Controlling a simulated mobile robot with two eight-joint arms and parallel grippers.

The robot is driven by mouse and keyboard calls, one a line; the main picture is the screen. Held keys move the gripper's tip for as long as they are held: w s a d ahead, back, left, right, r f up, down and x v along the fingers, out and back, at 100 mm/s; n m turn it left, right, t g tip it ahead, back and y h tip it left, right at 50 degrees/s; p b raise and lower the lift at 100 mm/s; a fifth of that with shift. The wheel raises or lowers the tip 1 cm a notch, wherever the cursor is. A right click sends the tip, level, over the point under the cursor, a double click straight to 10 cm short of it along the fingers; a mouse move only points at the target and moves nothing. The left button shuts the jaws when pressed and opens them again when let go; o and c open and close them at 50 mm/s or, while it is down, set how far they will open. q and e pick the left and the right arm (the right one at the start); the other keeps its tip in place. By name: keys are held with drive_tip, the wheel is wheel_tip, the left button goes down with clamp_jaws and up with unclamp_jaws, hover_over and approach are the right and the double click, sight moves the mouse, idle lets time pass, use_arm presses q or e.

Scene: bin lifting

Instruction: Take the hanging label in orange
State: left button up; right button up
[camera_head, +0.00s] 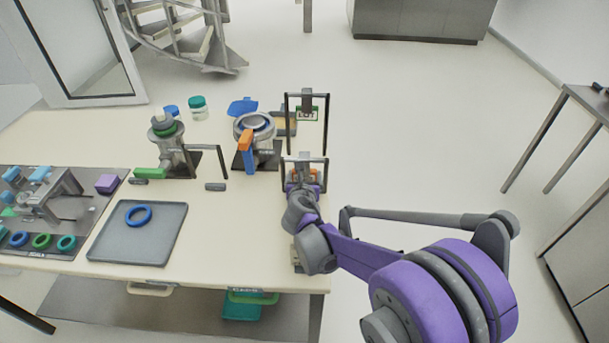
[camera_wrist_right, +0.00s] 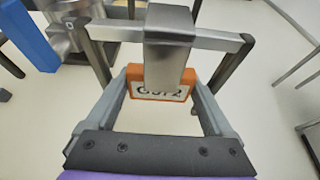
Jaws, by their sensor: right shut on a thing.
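The orange label (camera_wrist_right: 162,86), with a white face and dark characters partly hidden, is between the two fingers of my right gripper in the right wrist view. My right gripper (camera_wrist_right: 160,98) is shut on its sides. A grey metal clip (camera_wrist_right: 170,50) on a frame's crossbar (camera_wrist_right: 115,32) covers the middle of the label. In the head view my right gripper (camera_head: 303,180) is at the near frame (camera_head: 303,159) by the table's right edge, and only a little orange shows. My left gripper is not in view.
A second frame behind carries a green label (camera_head: 307,115). A metal device with an orange and blue handle (camera_head: 246,143) stands to the left. A grey tray (camera_head: 110,236) with a blue ring (camera_head: 139,215) lies on the table (camera_head: 235,230).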

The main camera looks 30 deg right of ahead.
drive_tip(key=shift+r, duration=0.15)
drive_tip(key=shift+r, duration=0.25)
drive_tip(key=s+a, duration=0.2)
drive_tip(key=a, duration=0.3)
drive_tip(key=s+a, duration=0.2)
drive_tip(key=a, duration=0.3)
drive_tip(key=s+a+b, duration=0.1)
drive_tip(key=s+a, duration=0.2)
drive_tip(key=a, duration=0.2)
drive_tip(key=shift+r, duration=0.35)
drive_tip(key=shift+s+a+r, duration=0.1)
drive_tip(key=shift+s+a, duration=0.25)
drive_tip(key=shift+a, duration=0.2)
drive_tip(key=shift+a+r+p, duration=0.1)
drive_tip(key=shift+r+p, duration=0.2)
drive_tip(key=shift+s+a, duration=0.6)
drive_tip(key=shift+s, duration=0.4)
drive_tip(key=shift+s+a, duration=0.6)
drive_tip(key=shift+s, duration=0.4)
drive_tip(key=shift+s+a, duration=0.6)
drive_tip(key=shift+s, duration=0.4)
